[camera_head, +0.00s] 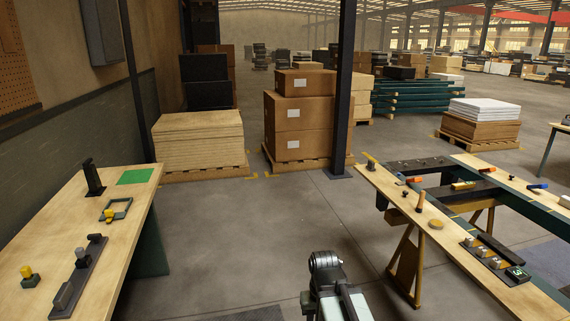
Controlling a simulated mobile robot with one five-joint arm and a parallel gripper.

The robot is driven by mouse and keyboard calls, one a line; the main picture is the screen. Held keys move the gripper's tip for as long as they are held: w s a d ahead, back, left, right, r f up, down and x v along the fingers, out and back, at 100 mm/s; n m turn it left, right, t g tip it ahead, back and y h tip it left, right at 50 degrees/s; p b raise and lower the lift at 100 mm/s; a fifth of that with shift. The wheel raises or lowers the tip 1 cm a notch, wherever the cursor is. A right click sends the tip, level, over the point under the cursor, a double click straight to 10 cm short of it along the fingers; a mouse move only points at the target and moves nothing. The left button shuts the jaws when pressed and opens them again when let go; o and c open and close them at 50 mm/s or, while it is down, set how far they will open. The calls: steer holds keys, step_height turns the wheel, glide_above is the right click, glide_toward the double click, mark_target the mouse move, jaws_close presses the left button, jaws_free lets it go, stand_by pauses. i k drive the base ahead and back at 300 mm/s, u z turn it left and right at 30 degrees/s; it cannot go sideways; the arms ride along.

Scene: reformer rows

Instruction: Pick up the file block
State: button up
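I cannot tell for sure which piece is the file block; several small blocks show on two work surfaces. On the left bench there is a small dark block with a yellow knob (28,277), and a yellow piece (108,215) at a dark square frame (122,209). Part of my arm shows at the bottom centre, over the floor and apart from both benches. My gripper's fingertips do not show.
The left bench (60,228) also bears a green mat (135,176), a black upright stand (92,178) and a dark rail tool (78,277). The right bench (395,192) stands on wooden trestles. Concrete floor (250,220) between them is clear. Box stacks and a dark post (345,90) stand behind.

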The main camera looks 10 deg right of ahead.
mark_target(370, 166)
steer(key=z, duration=0.3)
steer(key=i, duration=1.9)
steer(key=z, duration=0.35)
steer(key=k, duration=0.8)
steer(key=z, duration=0.05)
steer(key=i, duration=2)
steer(key=u, duration=1.1)
steer(key=i, duration=1.35)
steer(key=u, duration=0.4)
